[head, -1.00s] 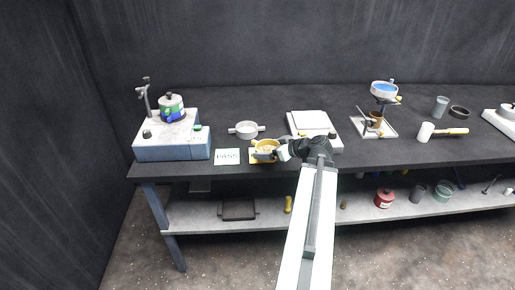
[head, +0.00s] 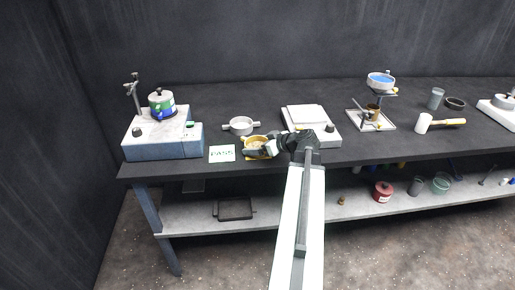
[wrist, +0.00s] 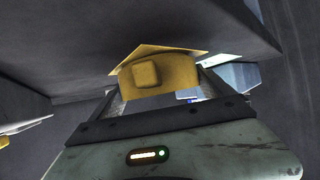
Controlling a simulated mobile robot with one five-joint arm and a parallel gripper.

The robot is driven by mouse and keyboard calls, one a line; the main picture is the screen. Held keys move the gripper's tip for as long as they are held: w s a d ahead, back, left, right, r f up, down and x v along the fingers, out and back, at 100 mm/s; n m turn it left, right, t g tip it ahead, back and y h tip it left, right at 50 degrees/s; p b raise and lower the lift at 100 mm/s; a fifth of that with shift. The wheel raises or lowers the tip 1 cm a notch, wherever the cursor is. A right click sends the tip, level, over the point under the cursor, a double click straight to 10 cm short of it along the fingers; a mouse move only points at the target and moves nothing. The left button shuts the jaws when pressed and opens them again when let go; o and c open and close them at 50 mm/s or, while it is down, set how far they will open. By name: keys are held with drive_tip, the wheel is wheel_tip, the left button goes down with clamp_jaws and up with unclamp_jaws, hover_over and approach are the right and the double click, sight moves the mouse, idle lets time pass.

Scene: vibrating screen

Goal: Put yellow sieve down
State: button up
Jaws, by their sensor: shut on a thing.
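The yellow sieve (head: 253,141) is at the table's front edge, just right of the PASS card. My gripper (head: 266,147) reaches it from the right and partly covers it. In the wrist view the sieve (wrist: 155,74) sits between my two fingers, its square yellow lug facing me, and my gripper (wrist: 158,92) is shut on it. A flat yellow corner shows behind the sieve, like a mat. Whether the sieve touches the surface below cannot be told.
The PASS card (head: 222,153) lies left of the sieve. A grey pan (head: 241,126) stands behind it and a white scale (head: 311,125) behind right. A blue-grey shaker machine (head: 163,140) with a pot stands left. The lower shelf (head: 195,215) holds several items.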

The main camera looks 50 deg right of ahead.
drive_tip(key=shift+f, duration=0.2)
drive_tip(key=o, duration=1.4)
drive_tip(key=shift+r, duration=0.35)
drive_tip(key=p+v, duration=0.5)
drive_tip(key=v, duration=0.6)
drive_tip(key=shift+s+r+p, duration=0.15)
drive_tip(key=shift+s+p, duration=0.1)
drive_tip(key=shift+p, duration=0.15)
drive_tip(key=shift+s, duration=0.25)
